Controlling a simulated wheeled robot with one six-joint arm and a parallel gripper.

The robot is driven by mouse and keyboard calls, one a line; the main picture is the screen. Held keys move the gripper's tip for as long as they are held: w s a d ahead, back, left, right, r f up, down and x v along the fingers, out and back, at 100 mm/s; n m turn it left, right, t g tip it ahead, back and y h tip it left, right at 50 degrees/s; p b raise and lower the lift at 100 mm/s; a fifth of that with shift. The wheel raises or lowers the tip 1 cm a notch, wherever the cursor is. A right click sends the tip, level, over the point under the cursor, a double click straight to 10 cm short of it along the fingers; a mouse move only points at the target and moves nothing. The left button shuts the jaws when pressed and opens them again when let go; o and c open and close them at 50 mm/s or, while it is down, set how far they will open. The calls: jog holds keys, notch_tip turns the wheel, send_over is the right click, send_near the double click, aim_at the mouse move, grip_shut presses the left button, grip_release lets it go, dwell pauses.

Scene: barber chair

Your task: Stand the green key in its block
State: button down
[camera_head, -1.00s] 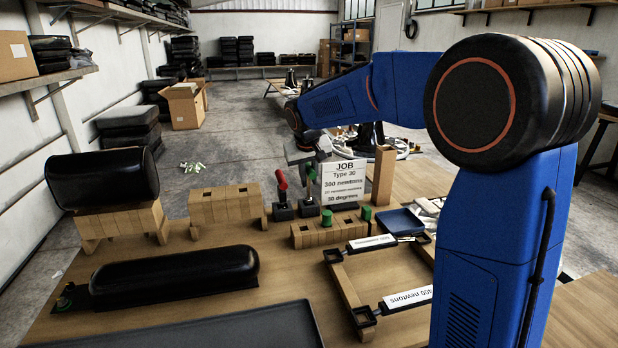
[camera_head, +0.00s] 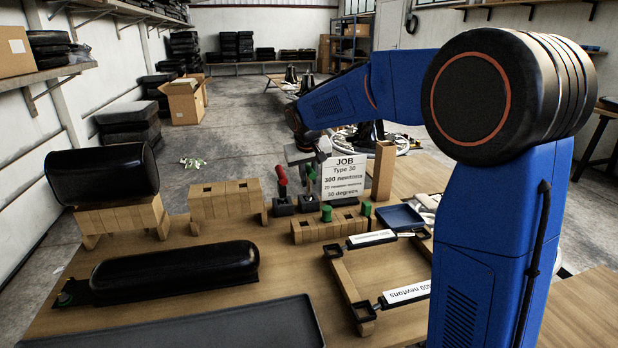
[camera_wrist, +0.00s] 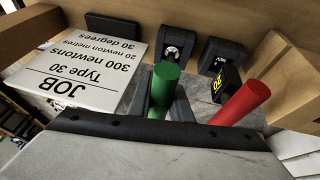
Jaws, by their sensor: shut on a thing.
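The green key (camera_head: 311,174) is upright below my gripper, above one of the small black blocks (camera_head: 309,204), by the job card. My gripper (camera_wrist: 164,108) is shut on the green key, whose round green end (camera_wrist: 166,84) points up in the wrist view. I cannot tell whether the key's lower end is inside the block.
A white job card (camera_head: 343,178) reading Type 30 stands close on the right. An upright wooden post (camera_head: 383,172) is beyond it. A wooden block with green pegs (camera_head: 345,227) lies in front. Black dialled blocks (camera_wrist: 181,46) stand near the keys.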

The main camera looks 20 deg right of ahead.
jog(key=shift+f, duration=0.15)
jog(key=c, duration=1.5)
grip_release()
jog(key=shift+c, duration=0.2)
